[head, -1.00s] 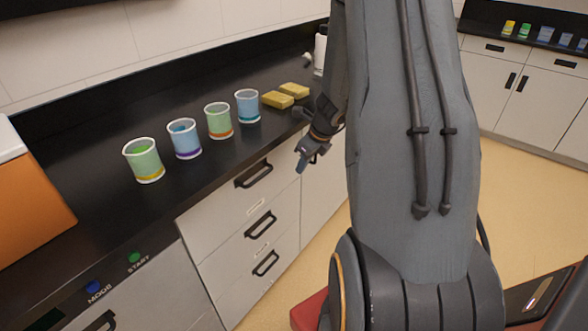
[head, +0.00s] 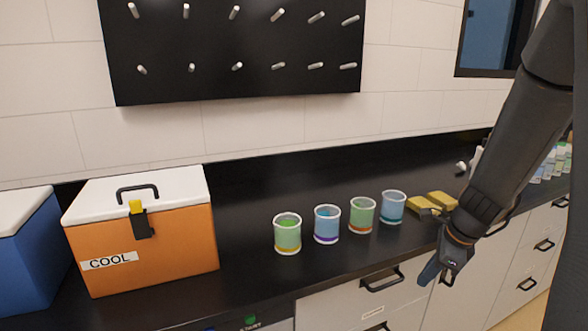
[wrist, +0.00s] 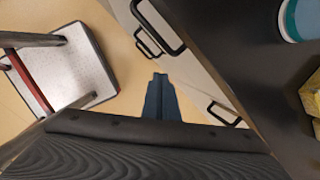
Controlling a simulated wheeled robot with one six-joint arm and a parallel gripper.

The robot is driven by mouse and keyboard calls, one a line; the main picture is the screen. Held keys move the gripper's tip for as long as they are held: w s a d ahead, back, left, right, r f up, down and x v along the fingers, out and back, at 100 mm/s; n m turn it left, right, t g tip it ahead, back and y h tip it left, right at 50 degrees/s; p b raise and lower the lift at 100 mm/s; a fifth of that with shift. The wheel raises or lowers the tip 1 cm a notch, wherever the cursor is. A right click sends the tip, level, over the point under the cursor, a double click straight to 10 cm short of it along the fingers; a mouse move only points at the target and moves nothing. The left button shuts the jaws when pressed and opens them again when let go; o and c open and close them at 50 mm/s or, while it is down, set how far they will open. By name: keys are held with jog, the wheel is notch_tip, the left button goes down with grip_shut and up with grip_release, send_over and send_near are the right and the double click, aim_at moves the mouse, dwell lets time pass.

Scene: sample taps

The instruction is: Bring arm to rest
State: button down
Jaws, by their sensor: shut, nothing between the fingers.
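My gripper (head: 440,272) hangs off the front edge of the black counter, in front of the drawer fronts, below the yellow sponges. In the wrist view the blue-grey fingers of my gripper (wrist: 160,84) are together with nothing between them. They point down past the drawer handles toward the floor. My arm comes down from the upper right in the head view.
Several cups, among them a green one (head: 287,235), stand on the counter (head: 250,190) near my gripper. Yellow sponges (head: 424,204) lie beside them. An orange cool box (head: 160,245) stands left. Drawer handles (wrist: 158,25) stick out. A white-topped stool or cart (wrist: 75,68) is on the floor.

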jog(key=s+a+r+n+g+h, duration=0.1)
jog(key=s+a+r+n, duration=0.1)
jog(key=s+a+n, duration=0.5)
jog(key=s+a+r+n+g, duration=0.1)
jog(key=s+a+n, duration=0.6)
jog(key=n, duration=1)
jog(key=shift+s+a+r+h, duration=0.15)
jog(key=shift+a+r+h, duration=0.25)
jog(key=shift+a+r, duration=0.25)
jog(key=shift+a+f, duration=0.1)
